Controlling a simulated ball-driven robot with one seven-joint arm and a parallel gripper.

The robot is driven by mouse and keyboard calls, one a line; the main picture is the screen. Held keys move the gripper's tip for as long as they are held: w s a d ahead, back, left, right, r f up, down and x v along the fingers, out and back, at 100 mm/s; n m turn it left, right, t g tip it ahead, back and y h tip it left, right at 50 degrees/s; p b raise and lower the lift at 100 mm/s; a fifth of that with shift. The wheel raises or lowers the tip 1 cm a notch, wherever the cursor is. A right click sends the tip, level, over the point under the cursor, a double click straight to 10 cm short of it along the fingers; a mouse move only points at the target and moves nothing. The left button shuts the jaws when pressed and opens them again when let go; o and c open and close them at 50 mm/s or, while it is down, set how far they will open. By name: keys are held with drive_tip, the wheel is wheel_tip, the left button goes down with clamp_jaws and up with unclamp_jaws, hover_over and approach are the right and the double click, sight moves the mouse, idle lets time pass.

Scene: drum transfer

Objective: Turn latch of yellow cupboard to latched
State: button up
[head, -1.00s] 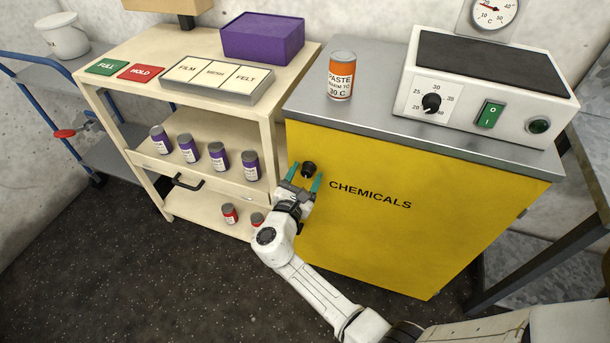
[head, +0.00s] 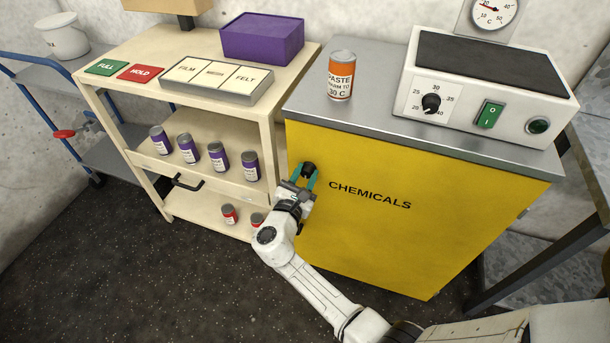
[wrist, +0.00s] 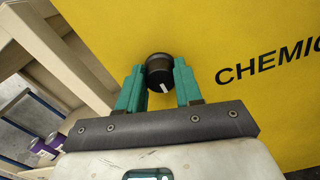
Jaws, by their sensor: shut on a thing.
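The yellow cupboard (head: 400,240) has its door closed and bears the word CHEMICALS. Its latch, a round black knob (head: 309,168), sits near the door's upper left corner. In the wrist view the latch (wrist: 158,70) shows a white mark on its face, pointing down and slightly right. My gripper (head: 305,176) has its green fingers on either side of the knob and is shut on it. In the wrist view the gripper (wrist: 159,88) shows one finger at each side of the knob.
A cream shelf unit (head: 268,140) with several purple-labelled cans stands left of the cupboard. On the cupboard's grey top stand an orange can (head: 341,75) and a white heater box (head: 485,90) with dial and green switch. Dark floor lies open at the front left.

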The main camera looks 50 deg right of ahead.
drive_tip(key=shift+f+m+b, duration=0.1)
drive_tip(key=shift+m+b, duration=0.3)
drive_tip(key=shift+b, duration=0.05)
drive_tip(key=m+b, duration=0.1)
drive_tip(key=b, duration=0.1)
drive_tip(key=m+b, duration=0.2)
drive_tip(key=shift+s+f+m, duration=0.1)
drive_tip(key=shift+f+m, duration=0.1)
drive_tip(key=shift+m, duration=0.1)
drive_tip(key=m+b, duration=0.4)
drive_tip(key=shift+m+b, duration=0.3)
drive_tip(key=shift+b, duration=0.05)
drive_tip(key=m+b, duration=0.4)
drive_tip(key=b, duration=0.1)
drive_tip(key=shift+s+d+f, duration=0.1)
drive_tip(key=shift+f, duration=0.05)
drive_tip(key=m+b, duration=0.4)
drive_tip(key=shift+m, duration=0.4)
drive_tip(key=o, duration=1)
drive_tip(key=shift+r, duration=0.2)
drive_tip(key=shift+o, duration=0.2)
